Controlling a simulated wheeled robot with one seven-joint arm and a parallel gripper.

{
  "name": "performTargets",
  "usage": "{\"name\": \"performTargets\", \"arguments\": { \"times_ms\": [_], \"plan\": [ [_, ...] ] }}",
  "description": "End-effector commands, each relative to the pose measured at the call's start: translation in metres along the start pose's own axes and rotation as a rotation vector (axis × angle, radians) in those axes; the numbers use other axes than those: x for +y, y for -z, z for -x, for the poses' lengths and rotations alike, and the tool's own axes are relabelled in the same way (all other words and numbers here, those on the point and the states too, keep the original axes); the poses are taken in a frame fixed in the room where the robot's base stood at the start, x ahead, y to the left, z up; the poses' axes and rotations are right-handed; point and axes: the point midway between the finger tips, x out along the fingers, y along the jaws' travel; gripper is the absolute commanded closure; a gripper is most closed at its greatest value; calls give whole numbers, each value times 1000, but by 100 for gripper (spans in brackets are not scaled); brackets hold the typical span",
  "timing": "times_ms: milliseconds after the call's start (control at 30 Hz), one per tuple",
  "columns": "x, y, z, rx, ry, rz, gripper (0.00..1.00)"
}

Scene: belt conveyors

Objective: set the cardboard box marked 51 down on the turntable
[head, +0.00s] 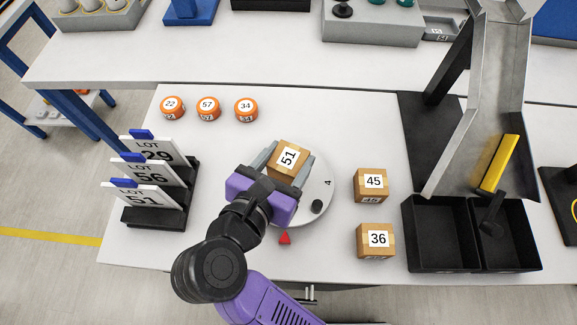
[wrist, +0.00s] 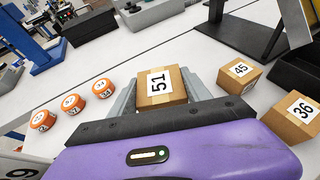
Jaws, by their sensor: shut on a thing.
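The cardboard box marked 51 (head: 287,159) is between the fingers of my gripper (head: 284,167), which is shut on it. It also shows in the wrist view (wrist: 160,86), with a grey finger on each side. I cannot tell whether the box touches the disc.
Boxes marked 45 (head: 370,185) and 36 (head: 376,241) stand to the right. Orange pucks (head: 208,109) stand behind left, lot signs (head: 150,180) at left. Black bins (head: 440,236) and a metal chute (head: 478,95) are at right. A red marker (head: 285,239) lies in front.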

Motion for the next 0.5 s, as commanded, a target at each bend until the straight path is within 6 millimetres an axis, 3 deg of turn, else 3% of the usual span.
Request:
{"name": "performTargets", "arguments": {
  "times_ms": [500],
  "plan": [
    [0,46,-19,-1,-1,0,88]
  ]
}}
